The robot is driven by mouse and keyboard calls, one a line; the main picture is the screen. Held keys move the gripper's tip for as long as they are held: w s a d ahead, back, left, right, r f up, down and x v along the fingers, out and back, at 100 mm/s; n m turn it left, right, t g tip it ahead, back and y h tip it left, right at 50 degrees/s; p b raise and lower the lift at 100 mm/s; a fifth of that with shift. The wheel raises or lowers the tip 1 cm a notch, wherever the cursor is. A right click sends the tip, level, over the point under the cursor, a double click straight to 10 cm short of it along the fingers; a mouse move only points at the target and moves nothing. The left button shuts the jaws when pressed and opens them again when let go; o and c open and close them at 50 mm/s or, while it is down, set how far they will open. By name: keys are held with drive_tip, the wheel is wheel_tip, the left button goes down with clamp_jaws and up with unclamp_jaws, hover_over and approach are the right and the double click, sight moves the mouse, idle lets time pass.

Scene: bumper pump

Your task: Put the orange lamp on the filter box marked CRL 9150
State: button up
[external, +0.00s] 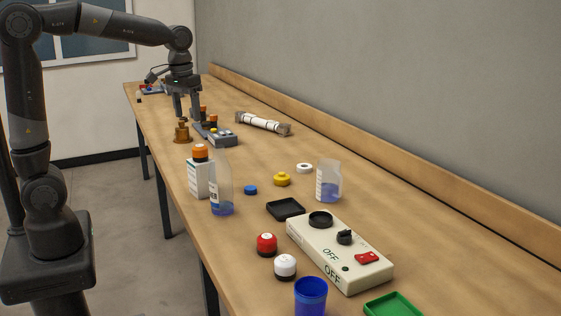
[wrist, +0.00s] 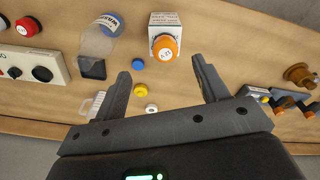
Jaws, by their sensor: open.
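The orange lamp (external: 200,152) sits upright on top of a white box (external: 199,178) at the table's left edge, behind a clear bottle. In the wrist view, the lamp (wrist: 165,47) covers part of the box top (wrist: 165,19). The box has small print that I cannot read, so I cannot confirm CRL 9150. My gripper (external: 187,119) is open with nothing between its fingers. It hangs above the table, farther along than the box and apart from it. In the wrist view, the lamp lies beyond the fingertips of my gripper (wrist: 160,66).
A clear bottle (external: 221,190) stands close to the box. A brown knobbed part (external: 182,133) and a grey panel with buttons (external: 215,134) are near my gripper. A blue cap (external: 250,190) and yellow knob (external: 282,180) lie mid-table. A beige control box (external: 340,255) is nearer.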

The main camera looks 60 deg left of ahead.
drive_tip(key=s+d+f+m+t, duration=0.1)
drive_tip(key=s+d+m+t, duration=0.1)
drive_tip(key=s, duration=0.7)
drive_tip(key=s+d+f+m+t, duration=0.1)
drive_tip(key=s+d+m+t, duration=0.1)
drive_tip(key=s, duration=0.7)
drive_tip(key=shift+s+d+f+m+t, duration=0.15)
drive_tip(key=shift+s+d+m+t, duration=0.35)
drive_tip(key=shift+d, duration=0.45)
